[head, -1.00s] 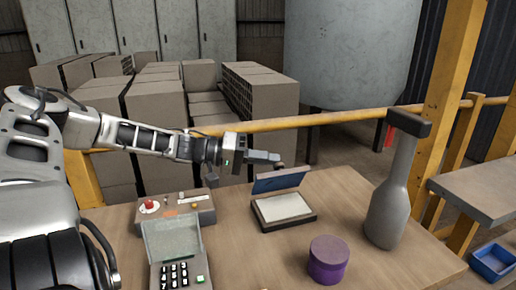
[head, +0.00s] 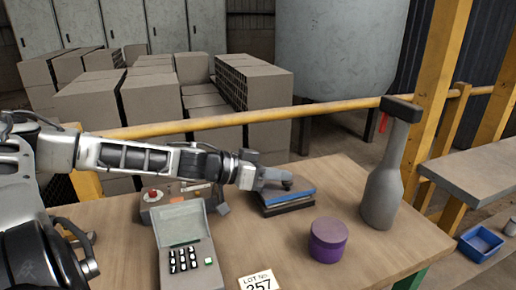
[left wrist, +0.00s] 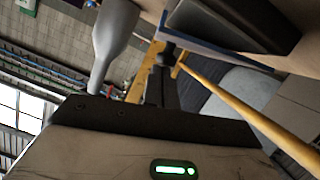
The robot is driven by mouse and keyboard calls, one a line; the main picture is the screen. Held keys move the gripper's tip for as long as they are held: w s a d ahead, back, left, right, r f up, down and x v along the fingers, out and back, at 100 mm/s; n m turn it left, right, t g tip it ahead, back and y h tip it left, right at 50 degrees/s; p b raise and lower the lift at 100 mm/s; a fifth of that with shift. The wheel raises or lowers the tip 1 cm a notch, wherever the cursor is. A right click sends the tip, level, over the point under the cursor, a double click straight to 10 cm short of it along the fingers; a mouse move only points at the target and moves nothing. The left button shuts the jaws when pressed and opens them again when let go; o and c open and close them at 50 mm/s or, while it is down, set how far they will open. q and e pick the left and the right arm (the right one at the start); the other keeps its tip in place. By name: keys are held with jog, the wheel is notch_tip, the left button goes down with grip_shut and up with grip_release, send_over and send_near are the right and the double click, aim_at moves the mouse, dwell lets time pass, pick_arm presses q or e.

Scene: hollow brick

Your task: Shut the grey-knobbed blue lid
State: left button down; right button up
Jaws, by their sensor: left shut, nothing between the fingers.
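The blue lid (head: 291,196) lies low and nearly flat over its dark box (head: 288,208) at the back middle of the table. Whether a thin gap is left between them I cannot tell, and its grey knob is not clearly visible. My left gripper (head: 286,184) is shut and empty, with its tips just above or on the lid; contact is unclear. In the left wrist view, the shut fingers (left wrist: 166,58) are beside the blue lid's edge (left wrist: 212,43), with the dark box (left wrist: 245,22) beyond. My right gripper is not in view.
An open grey-green case (head: 180,222) with several black keys stands at front left, before a control box (head: 160,206) with a red button. A purple pot (head: 328,240) and a tall grey bottle (head: 384,190) stand to the right. A label card (head: 259,282) lies at the front.

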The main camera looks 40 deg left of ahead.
pick_arm(q)
jog(key=shift+s+d+f, duration=0.1)
jog(key=shift+d+f, duration=0.1)
jog(key=shift+f, duration=0.15)
jog(key=shift+d+f, duration=0.15)
jog(key=shift+f, duration=0.05)
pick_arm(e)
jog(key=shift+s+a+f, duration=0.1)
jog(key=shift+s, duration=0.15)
pick_arm(q)
jog(key=shift+s, duration=0.1)
